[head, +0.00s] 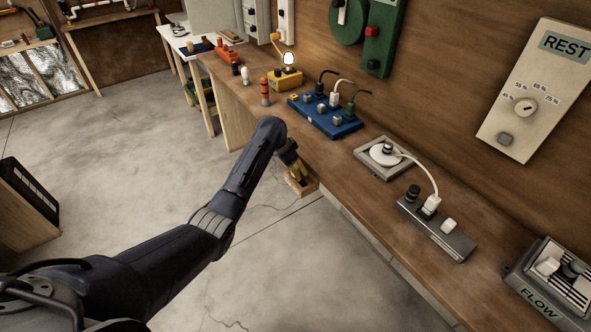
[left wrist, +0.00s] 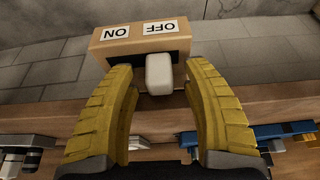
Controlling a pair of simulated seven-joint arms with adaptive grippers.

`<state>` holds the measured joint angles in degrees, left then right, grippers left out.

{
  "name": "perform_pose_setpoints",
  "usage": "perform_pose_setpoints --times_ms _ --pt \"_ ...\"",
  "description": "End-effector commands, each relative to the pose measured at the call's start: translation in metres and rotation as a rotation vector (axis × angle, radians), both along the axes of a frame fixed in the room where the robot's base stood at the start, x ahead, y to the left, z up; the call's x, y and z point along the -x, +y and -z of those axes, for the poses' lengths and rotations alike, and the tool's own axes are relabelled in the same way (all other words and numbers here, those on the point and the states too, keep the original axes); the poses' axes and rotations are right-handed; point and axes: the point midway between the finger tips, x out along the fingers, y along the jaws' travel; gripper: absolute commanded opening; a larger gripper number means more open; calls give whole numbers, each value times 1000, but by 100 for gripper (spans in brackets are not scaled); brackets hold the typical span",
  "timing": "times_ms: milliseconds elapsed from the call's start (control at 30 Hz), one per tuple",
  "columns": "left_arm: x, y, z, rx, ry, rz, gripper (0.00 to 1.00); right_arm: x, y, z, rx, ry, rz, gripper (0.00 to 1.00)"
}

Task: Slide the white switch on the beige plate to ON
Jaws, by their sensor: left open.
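The beige plate (left wrist: 100,46) shows in the left wrist view with upside-down ON and OFF labels, ON on the left and OFF on the right. The white switch (left wrist: 159,76) sticks out from its dark slot on the OFF side. My left gripper (left wrist: 160,69) is open, its yellow fingers on either side of the switch, with a gap visible on the left and a smaller one on the right. In the head view the plate (head: 306,187) is a small box at the bench's front edge, with my left gripper (head: 294,168) over it. The switch is hidden there.
On the bench behind stand a blue board with plugs (head: 325,118), a grey tray with a round white piece (head: 384,156) and a grey power strip (head: 436,230). A FLOW box (head: 545,285) sits at right. The floor in front is clear.

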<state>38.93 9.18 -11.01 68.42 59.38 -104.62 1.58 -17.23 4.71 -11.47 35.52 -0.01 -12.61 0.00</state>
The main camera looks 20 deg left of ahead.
Motion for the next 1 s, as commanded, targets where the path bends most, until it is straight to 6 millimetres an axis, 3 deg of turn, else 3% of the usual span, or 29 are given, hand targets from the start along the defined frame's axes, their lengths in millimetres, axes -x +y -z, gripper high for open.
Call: perform_pose_setpoints --times_ms 433,867,1000 --pt "-2 -2 4 1 -1 0 51 0 0 0 0 0 0 44" --pt "-2 -2 4 1 -1 0 1 -1 4 0 -5 -1 1 44" --pt "-2 -2 4 1 -1 0 0 -1 5 0 -5 -1 1 44"
